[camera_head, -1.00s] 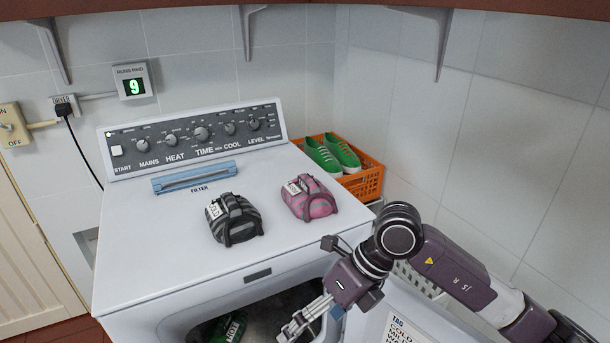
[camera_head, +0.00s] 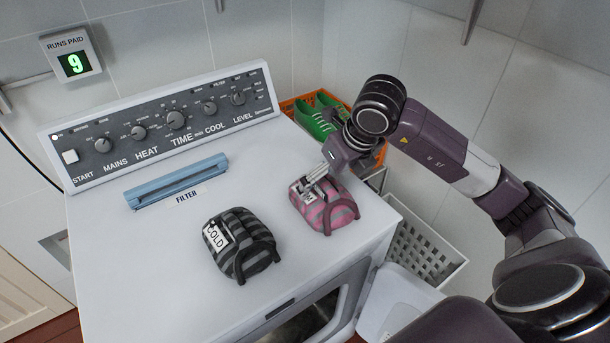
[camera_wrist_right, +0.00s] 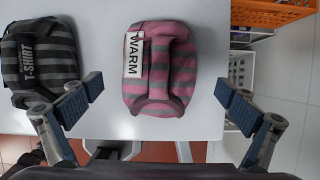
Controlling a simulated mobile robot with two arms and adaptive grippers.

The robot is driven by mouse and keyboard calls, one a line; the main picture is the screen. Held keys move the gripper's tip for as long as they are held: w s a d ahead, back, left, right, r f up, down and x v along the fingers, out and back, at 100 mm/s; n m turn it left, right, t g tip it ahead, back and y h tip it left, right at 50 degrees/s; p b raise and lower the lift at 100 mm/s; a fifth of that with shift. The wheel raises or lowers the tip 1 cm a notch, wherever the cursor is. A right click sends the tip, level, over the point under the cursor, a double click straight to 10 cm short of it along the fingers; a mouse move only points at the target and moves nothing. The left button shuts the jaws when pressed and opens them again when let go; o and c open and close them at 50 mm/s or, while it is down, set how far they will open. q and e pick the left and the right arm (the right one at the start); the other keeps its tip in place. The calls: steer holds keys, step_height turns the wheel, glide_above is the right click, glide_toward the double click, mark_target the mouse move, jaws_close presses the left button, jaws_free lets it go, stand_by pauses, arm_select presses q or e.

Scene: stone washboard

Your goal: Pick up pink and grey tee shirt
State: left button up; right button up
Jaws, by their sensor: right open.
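The pink and grey tee shirt (camera_head: 326,207) is a folded, striped bundle on top of the white machine, near its right side. It carries a white tag reading WARM in the right wrist view (camera_wrist_right: 163,72). My right gripper (camera_head: 310,178) is above the bundle in the head view, its fingers overlapping the bundle's upper left. In the right wrist view the gripper (camera_wrist_right: 165,95) is open, with blue-padded fingers on either side of the bundle and apart from it. A black and grey striped shirt (camera_head: 240,245) lies to the left, tagged COLD. My left gripper is not in view.
The white machine (camera_head: 120,290) has a control panel (camera_head: 165,125) and a blue filter handle (camera_head: 176,181). An orange crate (camera_head: 293,104) with green shoes (camera_head: 315,122) stands beyond its right rear corner. A white basket (camera_head: 425,255) stands at its right side.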

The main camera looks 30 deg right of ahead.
mark_target(323, 193)
steer(key=shift+w, duration=0.2)
steer(key=shift+s+f+p, duration=0.3)
steer(key=shift+f, duration=0.5)
steer(key=p+x, duration=0.1)
steer(key=x, duration=0.1)
steer(key=p+x, duration=0.1)
steer(key=x, duration=0.2)
steer(key=shift+w, duration=0.25)
steer(key=shift+f, duration=0.15)
steer(key=c, duration=1.2)
steer(key=shift+c, duration=0.6)
steer(key=shift+w, duration=0.1)
